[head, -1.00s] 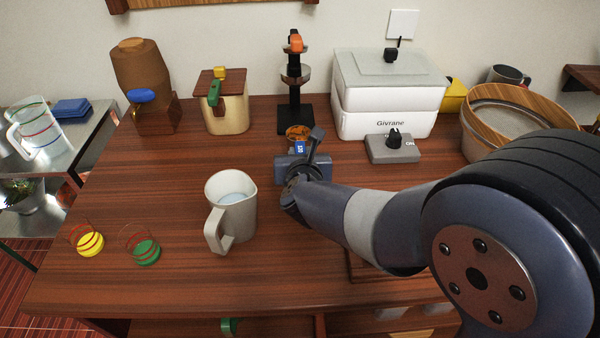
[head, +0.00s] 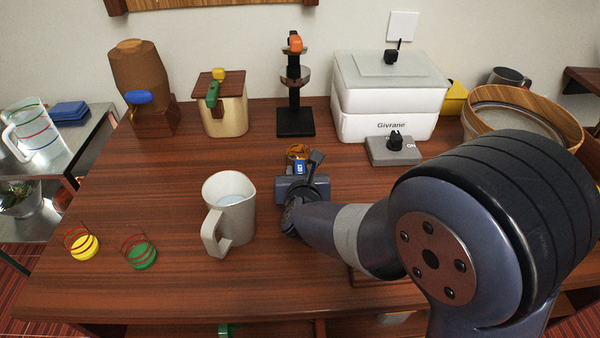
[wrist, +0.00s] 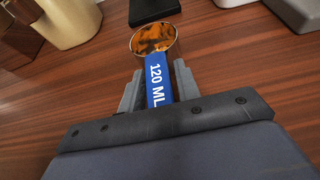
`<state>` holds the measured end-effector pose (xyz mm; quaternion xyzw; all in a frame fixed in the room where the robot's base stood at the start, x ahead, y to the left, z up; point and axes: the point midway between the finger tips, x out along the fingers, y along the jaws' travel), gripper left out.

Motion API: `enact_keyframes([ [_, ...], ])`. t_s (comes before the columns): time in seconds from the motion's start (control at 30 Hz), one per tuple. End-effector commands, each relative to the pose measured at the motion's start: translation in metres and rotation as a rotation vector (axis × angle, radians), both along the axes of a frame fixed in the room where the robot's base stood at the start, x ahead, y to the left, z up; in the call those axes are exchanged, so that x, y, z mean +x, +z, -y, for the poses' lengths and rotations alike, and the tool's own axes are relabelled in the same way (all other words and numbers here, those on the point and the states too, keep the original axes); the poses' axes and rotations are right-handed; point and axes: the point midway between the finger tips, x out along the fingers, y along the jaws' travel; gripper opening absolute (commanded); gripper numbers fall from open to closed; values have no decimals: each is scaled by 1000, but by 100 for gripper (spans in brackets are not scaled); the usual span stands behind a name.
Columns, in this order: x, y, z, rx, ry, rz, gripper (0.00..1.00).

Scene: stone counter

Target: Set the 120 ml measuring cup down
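The 120 ml measuring cup (wrist: 153,40) is a small round metal-rimmed cup with orange-brown patches inside. Its blue handle (wrist: 158,85) reads "120 ML". My gripper (wrist: 158,82) is shut on this handle, one finger on each side. In the head view the cup (head: 298,151) is just beyond my gripper (head: 300,176), over the middle of the wooden counter. The opening faces up. I cannot tell whether its base touches the wood. My gripper hides part of the handle.
A white pitcher (head: 232,212) stands left of my gripper. A black stand (head: 295,120) is behind the cup, and a grey switch box (head: 393,151) is to the right. Wood around the cup is clear.

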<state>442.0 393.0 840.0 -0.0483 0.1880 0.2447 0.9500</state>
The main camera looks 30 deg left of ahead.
Motion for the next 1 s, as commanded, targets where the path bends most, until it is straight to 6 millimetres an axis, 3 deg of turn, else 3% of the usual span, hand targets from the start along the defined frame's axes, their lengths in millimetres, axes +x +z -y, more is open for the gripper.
enact_keyframes([
  [0.13,0,0,0,0,0,0,43],
  [0.5,0,5,0,-1,0,0,43],
  [1.0,-73,39,40,2,3,1,43],
])
